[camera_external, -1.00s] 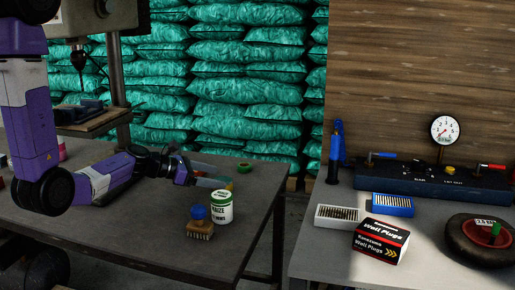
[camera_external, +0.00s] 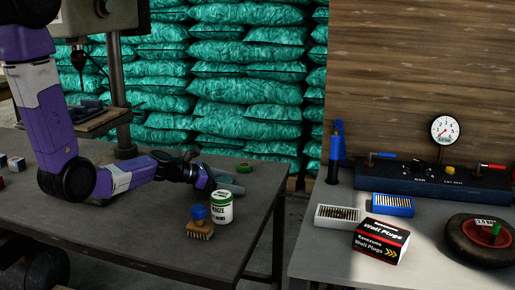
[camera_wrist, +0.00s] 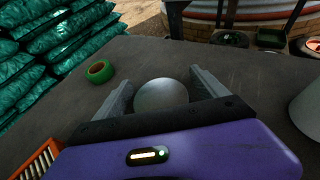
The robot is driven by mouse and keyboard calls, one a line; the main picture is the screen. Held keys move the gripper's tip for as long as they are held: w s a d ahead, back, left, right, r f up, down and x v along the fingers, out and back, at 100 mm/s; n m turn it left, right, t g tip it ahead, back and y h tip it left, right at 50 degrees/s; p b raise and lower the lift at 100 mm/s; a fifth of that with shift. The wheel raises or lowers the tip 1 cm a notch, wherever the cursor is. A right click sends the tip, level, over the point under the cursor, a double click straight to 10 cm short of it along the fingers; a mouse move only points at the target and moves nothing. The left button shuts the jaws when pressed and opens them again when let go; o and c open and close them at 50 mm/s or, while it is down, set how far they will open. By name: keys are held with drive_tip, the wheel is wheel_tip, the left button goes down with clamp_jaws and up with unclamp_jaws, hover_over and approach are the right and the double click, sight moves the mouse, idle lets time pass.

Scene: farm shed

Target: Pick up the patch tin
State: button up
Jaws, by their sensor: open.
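A round, pale grey, smooth-topped thing (camera_wrist: 162,95), which looks like the patch tin, lies between my gripper's fingers in the wrist view. My gripper (camera_wrist: 153,93) is open, with one finger on each side of it; I cannot tell whether they touch it. In the external view my gripper (camera_external: 228,184) is low over the left table, pointing right, behind the white can with a green lid (camera_external: 222,208). The round thing is hard to make out there.
A brush with a blue knob (camera_external: 199,224) stands beside the can, nearer the camera. A green tape roll (camera_external: 244,167) lies beyond my gripper, also in the wrist view (camera_wrist: 99,71). A drill press column (camera_external: 122,100) stands behind my arm. A gap separates the right bench (camera_external: 325,260).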

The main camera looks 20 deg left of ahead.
drive_tip(key=shift+c, duration=0.4)
drive_tip(key=c, duration=1.4)
drive_tip(key=shift+r, duration=0.1)
